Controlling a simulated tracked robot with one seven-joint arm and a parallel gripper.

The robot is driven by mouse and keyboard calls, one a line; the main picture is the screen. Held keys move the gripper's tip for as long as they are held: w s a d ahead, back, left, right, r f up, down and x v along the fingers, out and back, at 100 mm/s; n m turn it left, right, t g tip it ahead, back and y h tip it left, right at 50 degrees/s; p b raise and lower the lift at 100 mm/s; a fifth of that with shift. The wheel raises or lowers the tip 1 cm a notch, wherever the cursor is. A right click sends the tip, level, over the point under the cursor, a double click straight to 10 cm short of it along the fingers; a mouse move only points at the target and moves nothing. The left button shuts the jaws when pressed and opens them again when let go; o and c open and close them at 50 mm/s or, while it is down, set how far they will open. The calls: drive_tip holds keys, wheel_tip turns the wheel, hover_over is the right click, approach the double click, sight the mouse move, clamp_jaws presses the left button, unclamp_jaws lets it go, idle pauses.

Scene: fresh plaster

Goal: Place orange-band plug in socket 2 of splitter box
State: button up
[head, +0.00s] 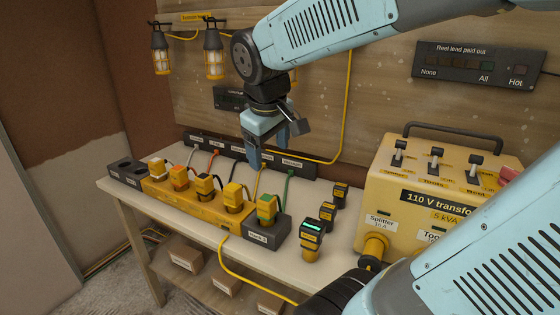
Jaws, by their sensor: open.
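The splitter box (193,207) is a long yellow box on the bench, with several yellow plugs standing in a row on it. The orange-band plug (180,179) stands upright in the second position from the left, with an orange lead running back from it. It appears seated, but its depth and the socket numbers are too small to tell. My gripper (262,156) is open and empty, pointing down above the back of the bench, behind and right of the row. It is apart from the orange-band plug.
A green-band plug (267,209) stands in a dark block (266,233) at the right. Several black-topped yellow units (312,240) stand before the yellow transformer (440,190). A dark empty block (128,171) sits far left. Leads cross the bench behind the plugs.

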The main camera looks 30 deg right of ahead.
drive_tip(key=s+a+m+t+y, duration=0.1)
drive_tip(key=s+m+t, duration=0.1)
drive_tip(key=s+m, duration=0.2)
drive_tip(key=s, duration=0.2)
drive_tip(key=shift+s+r+y, duration=0.15)
drive_tip(key=shift+s+y, duration=0.2)
drive_tip(key=shift+y, duration=0.05)
idle(0.8)
